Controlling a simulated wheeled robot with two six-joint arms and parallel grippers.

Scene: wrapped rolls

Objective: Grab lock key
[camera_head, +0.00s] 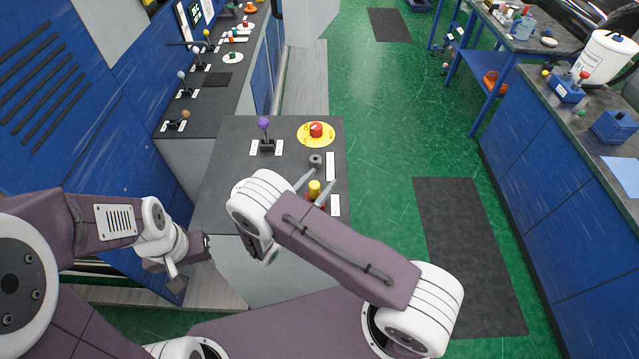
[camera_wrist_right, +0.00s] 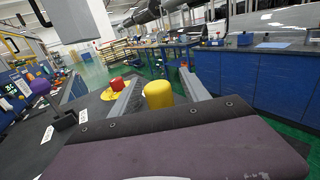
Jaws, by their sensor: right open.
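A yellow cylindrical knob (camera_head: 314,188) with red at its base stands near the right edge of the dark console top (camera_head: 225,190). It also shows as a yellow cylinder between my fingers in the right wrist view (camera_wrist_right: 158,94). I cannot tell for sure whether it is the lock key. A small grey round fitting (camera_head: 315,160) stands just beyond it. My right gripper (camera_head: 317,181) is open, with a finger on either side of the yellow knob; contact is not visible. My left gripper (camera_head: 188,264) hangs beside the console's left front side, and its jaw opening is unclear.
A red button on a yellow disc (camera_head: 316,130) and a purple-topped lever (camera_head: 264,125) stand farther back on the console. White labels (camera_head: 330,166) lie beside the controls. A longer counter with levers runs behind at left.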

